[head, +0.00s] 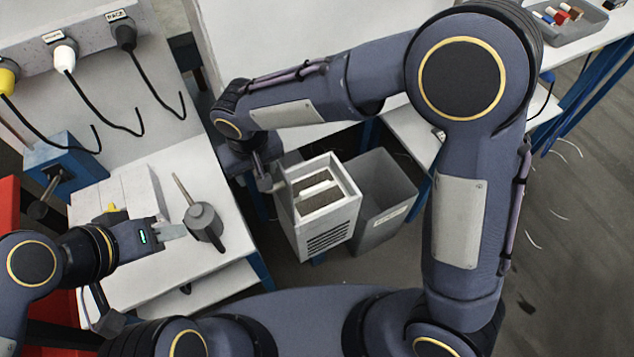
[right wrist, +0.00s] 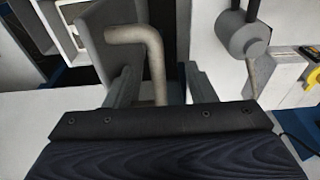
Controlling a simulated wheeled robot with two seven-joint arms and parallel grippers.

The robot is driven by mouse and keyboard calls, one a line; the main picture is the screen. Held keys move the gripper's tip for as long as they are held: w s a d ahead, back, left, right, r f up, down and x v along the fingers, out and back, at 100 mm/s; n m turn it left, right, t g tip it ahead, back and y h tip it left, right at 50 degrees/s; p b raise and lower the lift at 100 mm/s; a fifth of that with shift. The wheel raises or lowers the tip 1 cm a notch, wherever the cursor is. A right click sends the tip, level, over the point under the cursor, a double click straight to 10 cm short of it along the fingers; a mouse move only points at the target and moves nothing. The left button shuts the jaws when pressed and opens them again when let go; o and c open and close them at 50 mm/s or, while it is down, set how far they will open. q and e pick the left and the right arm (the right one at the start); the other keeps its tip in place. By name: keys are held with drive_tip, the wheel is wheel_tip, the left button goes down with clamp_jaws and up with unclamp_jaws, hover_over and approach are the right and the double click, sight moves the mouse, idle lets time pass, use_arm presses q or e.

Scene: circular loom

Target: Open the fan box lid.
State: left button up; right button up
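The fan box (head: 326,228) is a light grey box with vent slots, standing on the floor between the benches. Its top is uncovered and shows a brown inside with a white bar. A grey panel (head: 284,193), apparently the lid, stands upright along its left side. My right gripper (head: 266,178) is just left of this panel. In the right wrist view its fingers (right wrist: 165,88) are apart, with a bent beige handle (right wrist: 152,52) between them and visible gaps beside it. My left gripper (head: 178,230) is over the left bench; its finger gap cannot be made out.
A grey bin (head: 385,205) stands right of the fan box. On the left bench (head: 150,285), a grey cylinder with a rod (head: 204,222) is close to my left fingertips, near a white block (head: 135,190). Cables hang above. A tray (head: 570,22) is at top right.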

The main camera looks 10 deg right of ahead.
drive_tip(key=s+d+r+p, duration=0.1)
drive_tip(key=s+d+r, duration=0.1)
drive_tip(key=s+r, duration=0.2)
drive_tip(key=shift+s, duration=0.85)
drive_tip(key=shift+d, duration=0.1)
drive_tip(key=d+r+m+y+p, duration=0.1)
drive_tip(key=d+r+p, duration=0.1)
drive_tip(key=d+r, duration=0.35)
drive_tip(key=d+r+m+y+p, duration=0.1)
drive_tip(key=d+r+p, duration=0.15)
drive_tip(key=d, duration=0.55)
drive_tip(key=s+d+r+m+t+y+p, duration=0.1)
drive_tip(key=s+d+r+m+t+p, duration=0.2)
drive_tip(key=s+d, duration=0.7)
wheel_tip(320, 180, up, 2)
drive_tip(key=shift+s+d+r+m+t, duration=0.25)
drive_tip(key=shift+d+m+t, duration=0.2)
drive_tip(key=shift+d, duration=0.35)
